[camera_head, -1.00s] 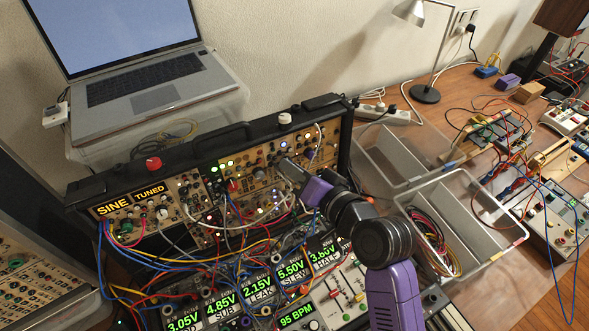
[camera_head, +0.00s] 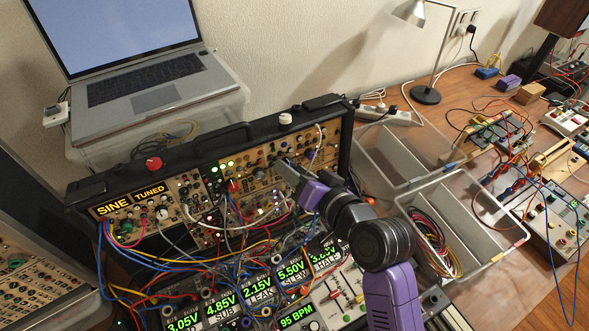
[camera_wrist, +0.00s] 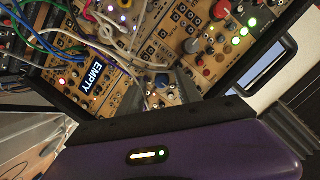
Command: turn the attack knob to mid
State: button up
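The modular synth case (camera_head: 240,160) stands open in the head view, its upright panel full of knobs, jacks and cables. My gripper (camera_head: 280,166) reaches to the right part of this panel, its fingertips close to the panel face. In the wrist view my gripper (camera_wrist: 161,92) has its two grey fingers apart. A small blue knob (camera_wrist: 162,80) shows between and beyond the fingertips; I cannot tell whether they touch it. No label reading attack is legible, so I cannot confirm which knob it is. The knob's pointer is too small to read.
Patch cables (camera_head: 225,240) hang across the case front. A white cable (camera_wrist: 120,52) runs near the fingers in the wrist view. A laptop (camera_head: 140,85) stands behind the case. A grey divided bin (camera_head: 465,215) is to the right, and a desk lamp (camera_head: 425,93) behind it.

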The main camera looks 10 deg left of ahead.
jog(key=shift+r, duration=0.1)
jog(key=b+v, duration=0.1)
jog(key=v, duration=0.6)
jog(key=shift+s+d, duration=0.25)
jog(key=shift+s, duration=0.05)
jog(key=shift+w+r, duration=0.1)
jog(key=shift+r, duration=0.05)
